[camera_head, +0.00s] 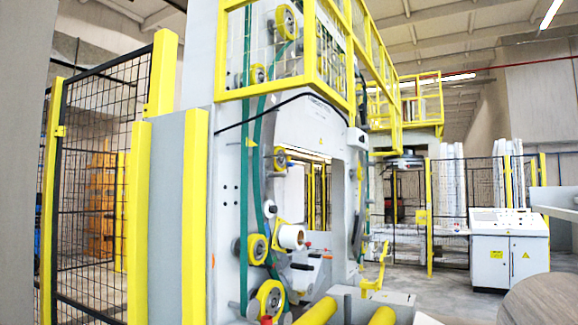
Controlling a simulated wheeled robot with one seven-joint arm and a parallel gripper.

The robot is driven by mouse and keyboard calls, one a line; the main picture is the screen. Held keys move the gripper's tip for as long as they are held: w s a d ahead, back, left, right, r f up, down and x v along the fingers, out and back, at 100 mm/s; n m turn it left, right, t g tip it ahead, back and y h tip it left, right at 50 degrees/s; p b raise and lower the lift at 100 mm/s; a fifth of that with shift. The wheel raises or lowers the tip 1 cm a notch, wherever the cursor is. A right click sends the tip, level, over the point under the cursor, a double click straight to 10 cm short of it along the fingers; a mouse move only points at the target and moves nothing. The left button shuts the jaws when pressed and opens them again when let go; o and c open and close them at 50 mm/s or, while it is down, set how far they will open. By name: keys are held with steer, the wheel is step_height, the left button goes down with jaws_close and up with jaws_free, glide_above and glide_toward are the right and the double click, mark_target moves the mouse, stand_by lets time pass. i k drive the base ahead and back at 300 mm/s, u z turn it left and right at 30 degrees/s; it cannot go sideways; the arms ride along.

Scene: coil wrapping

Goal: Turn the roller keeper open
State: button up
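Yellow wheels (257,249) and a green belt (258,140) run up beside the roll. My gripper is not in view.
A black mesh fence (95,180) with yellow posts stands at left. Yellow rollers (318,312) lie low in front of the opening. A yellow upright part (376,270) stands right of them. A white control cabinet (510,250) stands at right. Grey floor (440,298) shows between.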

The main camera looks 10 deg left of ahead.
mark_target(290, 164)
steer(key=z, duration=0.75)
steer(key=k, duration=1.05)
steer(key=z, duration=1.1)
steer(key=i, duration=2.75)
steer(key=u, duration=0.6)
steer(key=i, duration=2.05)
steer(key=u, duration=1.6)
steer(key=i, duration=1)
steer(key=u, duration=1.85)
steer(key=i, duration=1.2)
steer(key=u, duration=0.4)
